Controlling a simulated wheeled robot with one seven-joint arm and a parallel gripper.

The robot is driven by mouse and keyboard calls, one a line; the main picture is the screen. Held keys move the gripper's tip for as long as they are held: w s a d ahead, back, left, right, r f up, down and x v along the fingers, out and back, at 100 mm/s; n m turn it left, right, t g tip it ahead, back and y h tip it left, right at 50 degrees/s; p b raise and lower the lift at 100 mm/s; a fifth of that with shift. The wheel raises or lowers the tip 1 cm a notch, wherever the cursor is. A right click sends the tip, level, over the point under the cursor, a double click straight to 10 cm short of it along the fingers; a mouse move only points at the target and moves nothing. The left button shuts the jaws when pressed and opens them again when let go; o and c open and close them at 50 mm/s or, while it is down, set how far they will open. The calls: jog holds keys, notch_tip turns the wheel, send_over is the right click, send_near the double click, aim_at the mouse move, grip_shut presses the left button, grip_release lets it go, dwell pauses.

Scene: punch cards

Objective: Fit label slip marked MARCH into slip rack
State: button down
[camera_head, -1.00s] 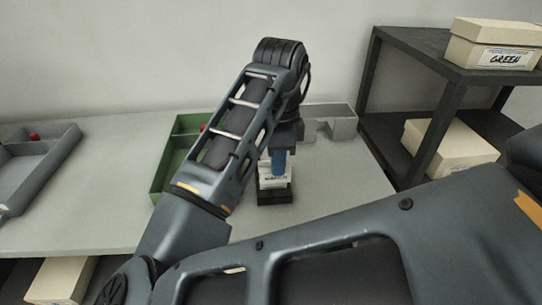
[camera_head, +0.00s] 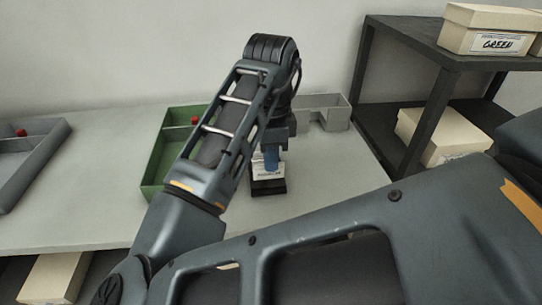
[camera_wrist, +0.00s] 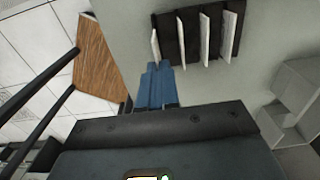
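The slip rack (camera_head: 268,188) is a small black block on the grey table, below my gripper in the head view. In the wrist view the rack (camera_wrist: 188,50) holds several upright white slips side by side. My gripper (camera_wrist: 158,68) has its blue fingers close together at the leftmost slip (camera_wrist: 155,47), which sits between or right at the fingertips, at the rack's left end and slightly tilted. In the head view a white slip with dark lettering (camera_head: 268,173) shows below the blue fingers; the word is too small to read. How deep the slip sits is hidden.
A green tray (camera_head: 154,172) with a red knob stands left of the rack, partly behind my arm. A grey divided holder (camera_head: 335,118) is behind right. A grey tray (camera_head: 45,165) lies far left. A dark shelf (camera_head: 440,105) with cream boxes stands at right.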

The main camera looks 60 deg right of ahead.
jog(key=shift+f+b, duration=0.85)
jog(key=shift+f, duration=0.45)
jog(key=shift+f, duration=0.25)
jog(key=shift+f+b, duration=0.4)
jog(key=shift+b, duration=0.15)
jog(key=c, duration=1.8)
grip_release()
jog(key=shift+c, duration=0.2)
jog(key=o, duration=0.5)
jog(key=shift+o, duration=0.2)
jog(key=shift+r, duration=0.1)
notch_tip(320, 180, up, 8)
jog(key=shift+f+p, duration=0.2)
jog(key=shift+p, duration=0.15)
